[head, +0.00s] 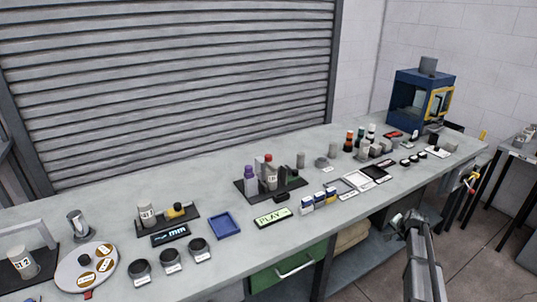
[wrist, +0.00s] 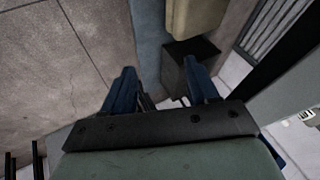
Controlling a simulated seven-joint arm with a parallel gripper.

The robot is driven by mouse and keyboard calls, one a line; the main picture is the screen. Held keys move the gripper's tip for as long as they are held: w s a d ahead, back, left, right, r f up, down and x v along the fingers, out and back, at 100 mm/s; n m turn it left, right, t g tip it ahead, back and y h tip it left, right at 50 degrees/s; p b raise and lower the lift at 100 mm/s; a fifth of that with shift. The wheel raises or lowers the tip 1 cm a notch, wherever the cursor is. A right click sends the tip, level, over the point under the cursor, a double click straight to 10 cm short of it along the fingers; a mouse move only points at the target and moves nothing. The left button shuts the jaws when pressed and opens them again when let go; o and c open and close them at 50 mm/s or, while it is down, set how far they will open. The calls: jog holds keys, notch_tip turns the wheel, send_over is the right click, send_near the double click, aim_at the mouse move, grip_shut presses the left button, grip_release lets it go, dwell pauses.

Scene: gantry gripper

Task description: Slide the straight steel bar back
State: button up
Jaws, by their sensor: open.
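A straight pale steel bar (head: 295,266) runs across the front of a green drawer (head: 275,280) under the workbench in the head view. I cannot tell how far the drawer stands out. My gripper (wrist: 160,88) shows in the wrist view with its two blue fingers spread apart and nothing between them. In the head view my arm rises at the lower right, in front of the bench and to the right of the bar, apart from it. The fingertips are hard to make out there. The bar is not recognisable in the wrist view.
The bench top (head: 215,270) carries many small items, including a blue tray (head: 224,226) and a dark rack with bottles. A blue machine (head: 420,98) stands at the far end. Beige bundles (head: 350,236) lie on a shelf below. The wrist view shows open floor (wrist: 60,75) at left.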

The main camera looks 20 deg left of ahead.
jog(key=w+d+r+m+t, duration=0.1)
jog(key=w+r+t, duration=0.1)
jog(key=w+r, duration=0.75)
jog(key=w+d+r+m+t, duration=0.1)
jog(key=w+r, duration=0.4)
jog(key=r, duration=0.9)
notch_tip(320, 180, up, 15)
jog(key=n+g+h, duration=0.1)
jog(key=n+g, duration=0.2)
jog(key=g, duration=0.7)
send_over(268, 155)
notch_tip(268, 155, down, 12)
jog(key=shift+s+d+f, duration=0.1)
jog(key=shift+d+f, duration=0.05)
grip_shut()
